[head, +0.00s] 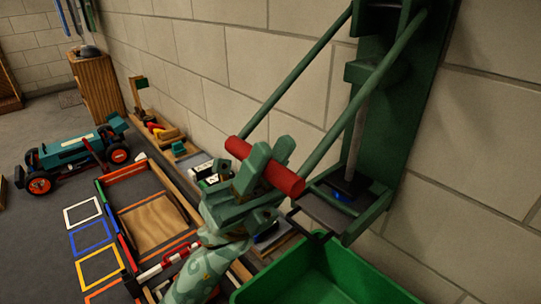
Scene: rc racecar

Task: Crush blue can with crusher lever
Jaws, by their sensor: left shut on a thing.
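The green can crusher (425,110) is mounted on the block wall at the right. Its two green lever arms run down to a red crossbar handle (286,180). My left gripper (267,160) is shut on the red handle, around its middle. A small bit of blue (340,196) shows low in the crusher, under the dark press plate (348,185). It seems to be the blue can, mostly hidden, so I cannot tell its shape. My right gripper is not in view.
An open green bin (325,275) stands below the crusher. A teal racecar (75,150) with orange wheels is on the floor at left. A wooden cabinet (97,88) stands behind it. Coloured square frames and a wood-edged track lie on the floor left of my arm.

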